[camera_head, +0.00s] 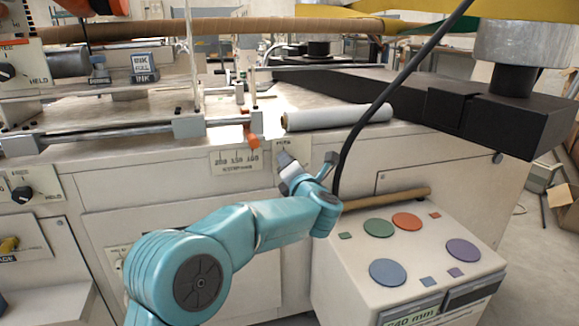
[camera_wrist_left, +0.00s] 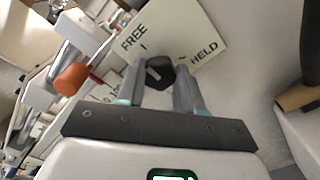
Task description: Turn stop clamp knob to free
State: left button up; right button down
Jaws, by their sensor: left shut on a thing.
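The stop clamp knob (camera_wrist_left: 160,72) is a small black knob with a pale pointer line, on a white plate (camera_wrist_left: 205,40) marked FREE and HELD. In the left wrist view my left gripper (camera_wrist_left: 162,78) has its two grey fingers on either side of the knob, shut on it. The pointer line lies between the two marks; I cannot tell which it is nearer. In the head view my left gripper (camera_head: 285,165) reaches the plate (camera_head: 308,152) on the machine front, and hides the knob. My right gripper is not in view.
An orange knob (camera_head: 252,140) on a rod stands close to the left, above a scale plate (camera_head: 237,161). A grey roller (camera_head: 337,117) lies just above. A control box with coloured discs (camera_head: 388,272) and a brown tube (camera_head: 385,199) is to the right. A black cable (camera_head: 375,105) hangs nearby.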

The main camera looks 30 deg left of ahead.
pick_arm(q)
jog(key=shift+f, duration=0.1)
dwell(0.3)
jog(key=o, duration=1)
jog(key=shift+o, duration=0.2)
jog(key=p+v, duration=0.3)
jog(key=v, duration=1.3)
jog(key=shift+d, duration=0.2)
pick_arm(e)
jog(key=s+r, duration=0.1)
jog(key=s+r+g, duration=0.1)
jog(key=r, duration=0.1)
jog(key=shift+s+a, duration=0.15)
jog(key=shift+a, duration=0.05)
